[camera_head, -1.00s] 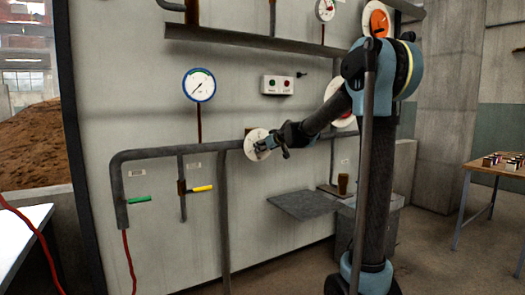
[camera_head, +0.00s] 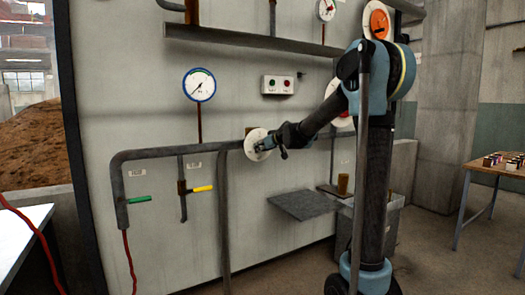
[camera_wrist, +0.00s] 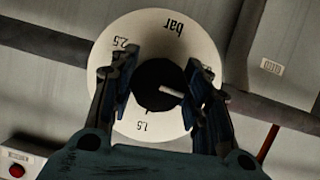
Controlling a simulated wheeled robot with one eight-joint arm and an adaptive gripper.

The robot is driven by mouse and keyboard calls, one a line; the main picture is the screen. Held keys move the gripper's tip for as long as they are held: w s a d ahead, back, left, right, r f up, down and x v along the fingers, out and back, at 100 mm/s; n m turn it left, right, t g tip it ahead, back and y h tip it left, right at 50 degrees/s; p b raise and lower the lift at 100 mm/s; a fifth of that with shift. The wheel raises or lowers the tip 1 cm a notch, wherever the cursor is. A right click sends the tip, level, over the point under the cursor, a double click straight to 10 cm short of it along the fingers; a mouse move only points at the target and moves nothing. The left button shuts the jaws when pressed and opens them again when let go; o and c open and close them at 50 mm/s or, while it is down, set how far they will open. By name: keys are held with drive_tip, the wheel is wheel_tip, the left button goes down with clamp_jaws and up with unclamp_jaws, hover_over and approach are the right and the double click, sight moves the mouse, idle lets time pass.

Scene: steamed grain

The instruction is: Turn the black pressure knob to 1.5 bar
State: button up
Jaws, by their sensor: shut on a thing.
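The black pressure knob (camera_wrist: 152,74) sits at the centre of a round white dial plate (camera_wrist: 218,65) on the wall. The dial plate also shows in the head view (camera_head: 252,153). Its markings read "bar", 2.5 and, below the knob in the wrist view, 1.5. The white pointer line on the knob points right and slightly down, towards my right finger and away from the 1.5 mark. My gripper (camera_wrist: 160,78) is shut on the knob, one finger on each side. It also shows in the head view (camera_head: 263,146). The fingers cover part of the dial's scale.
A blue-rimmed gauge (camera_head: 199,85) hangs above left, its needle pointing lower left. Pipes run beside the dial. A green lever (camera_head: 139,199) and a yellow lever (camera_head: 202,189) are at left. A button box (camera_head: 278,85) is above, a grey shelf (camera_head: 304,205) below right.

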drive_tip(key=shift+m+g+y, duration=0.5)
drive_tip(key=shift+m+y, duration=0.2)
drive_tip(key=shift+m, duration=0.4)
drive_tip(key=m+g+y, duration=0.1)
drive_tip(key=m+y, duration=0.1)
drive_tip(key=m, duration=0.1)
drive_tip(key=shift+s+m, duration=0.1)
drive_tip(key=shift+m, duration=0.3)
drive_tip(key=m+y, duration=0.2)
drive_tip(key=m, duration=0.1)
drive_tip(key=shift+m+y, duration=0.8)
drive_tip(key=shift+m, duration=0.9)
drive_tip(key=o, duration=1.1)
drive_tip(key=shift+f, duration=0.1)
drive_tip(key=shift+c, duration=0.2)
